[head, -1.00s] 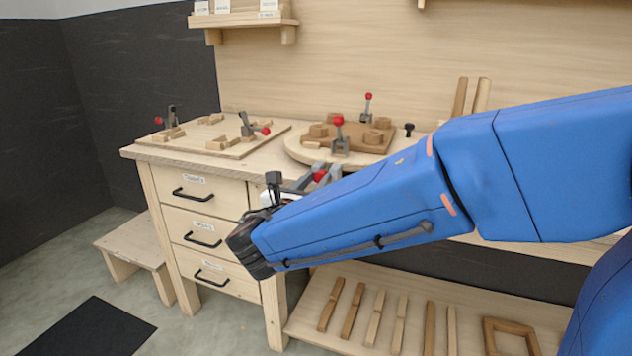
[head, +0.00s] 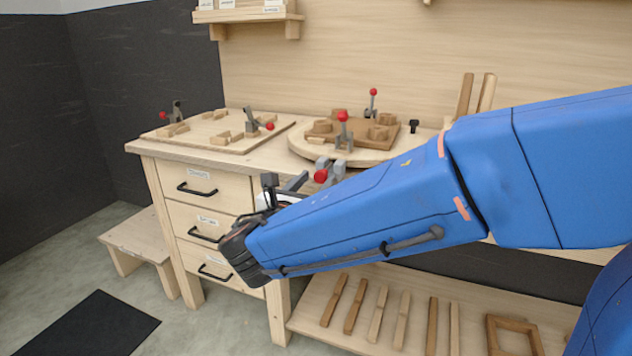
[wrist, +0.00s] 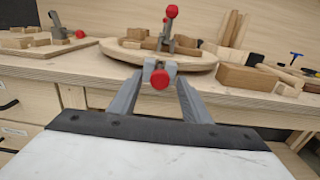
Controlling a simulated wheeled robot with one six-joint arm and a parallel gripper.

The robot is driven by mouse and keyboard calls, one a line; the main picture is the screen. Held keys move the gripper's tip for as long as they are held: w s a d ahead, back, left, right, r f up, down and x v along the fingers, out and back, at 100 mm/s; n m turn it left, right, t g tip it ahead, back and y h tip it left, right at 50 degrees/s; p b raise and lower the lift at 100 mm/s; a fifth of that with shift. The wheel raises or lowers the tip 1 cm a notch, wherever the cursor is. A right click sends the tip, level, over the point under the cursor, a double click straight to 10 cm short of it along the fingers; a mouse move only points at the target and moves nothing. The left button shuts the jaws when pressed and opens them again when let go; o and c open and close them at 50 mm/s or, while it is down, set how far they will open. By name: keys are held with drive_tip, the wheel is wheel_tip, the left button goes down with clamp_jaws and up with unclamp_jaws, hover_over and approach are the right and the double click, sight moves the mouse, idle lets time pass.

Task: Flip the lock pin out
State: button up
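A red knob (head: 321,176) on a grey bracket sits at the front edge of the round turntable (head: 298,146); I take it for the lock pin. In the wrist view the red knob (wrist: 160,79) faces me at the middle, just below the turntable rim (wrist: 118,52). My gripper (wrist: 159,88) is open, one grey finger on each side of the knob. I cannot tell if either finger touches it. In the head view my gripper (head: 305,178) is partly hidden behind my blue arm.
A brown jig (head: 325,130) with wooden blocks and red-knobbed clamps stands on the turntable. A flat board (head: 205,140) with more clamps lies at left on the bench. Wood pieces (wrist: 245,78) lie at right. Drawers (head: 195,205) and a low shelf (head: 310,335) are below.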

drive_tip(key=v, duration=1.7)
drive_tip(key=shift+s, duration=0.2)
drive_tip(key=w+d+f+m+g+h, duration=0.1)
drive_tip(key=d+f+m+g, duration=0.15)
drive_tip(key=d, duration=0.55)
drive_tip(key=w+d+f+m+g, duration=0.15)
drive_tip(key=d+m+g, duration=0.25)
drive_tip(key=d, duration=0.4)
drive_tip(key=w+d+f+m+g+h, duration=0.1)
drive_tip(key=d+f+m+g, duration=0.25)
drive_tip(key=d, duration=0.45)
drive_tip(key=s+d+f+m+g+y, duration=0.1)
drive_tip(key=s+d+f+m+y, duration=0.3)
drive_tip(key=m, duration=0.7)
drive_tip(key=s+d+f+m+g+y, duration=0.1)
drive_tip(key=s+d+f+m+y, duration=0.2)
drive_tip(key=s+d+m, duration=0.6)
drive_tip(key=shift+s+f+m+y, duration=0.15)
drive_tip(key=shift+f+m+y, duration=0.35)
drive_tip(key=shift+m, duration=0.5)
